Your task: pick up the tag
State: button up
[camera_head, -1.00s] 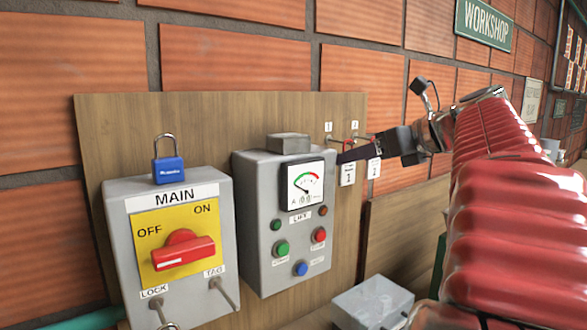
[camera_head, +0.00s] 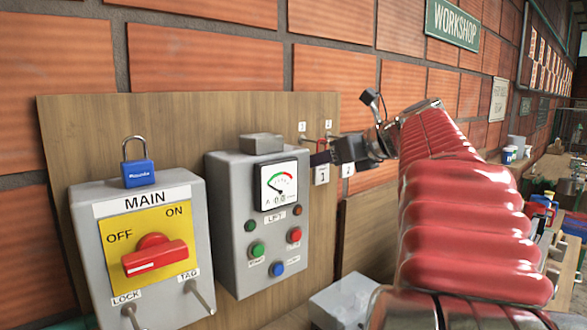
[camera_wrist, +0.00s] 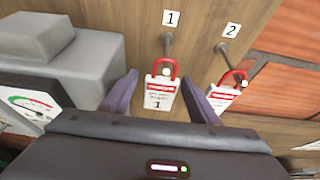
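Two white tags with red tops hang from pegs on the wooden board. Tag 1 (camera_wrist: 160,94) hangs from the peg under label 1, and tag 2 (camera_wrist: 224,97) hangs to its right under label 2. In the head view tag 1 (camera_head: 321,175) and tag 2 (camera_head: 348,171) show beside the grey lift box. My gripper (camera_wrist: 161,76) is open, with one purple finger on each side of tag 1. The right finger lies between the two tags. I cannot tell whether either finger touches a tag. In the head view my gripper (camera_head: 319,158) is at the pegs.
The grey lift box (camera_head: 232,220) with a gauge and buttons stands left of the tags. Further left is the main switch box (camera_head: 85,225) with a red rotary switch and a blue padlock (camera_head: 138,174) on top. A grey box (camera_head: 340,300) sits below. A brick wall is behind.

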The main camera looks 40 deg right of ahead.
jog(key=c, duration=1)
jog(key=shift+r, duration=0.15)
jog(key=shift+r, duration=0.5)
jog(key=shift+s+r, duration=0.15)
jog(key=shift+s, duration=0.1)
jog(key=s, duration=1.7)
jog(key=shift+s+d, duration=0.25)
jog(key=shift+s, duration=0.1)
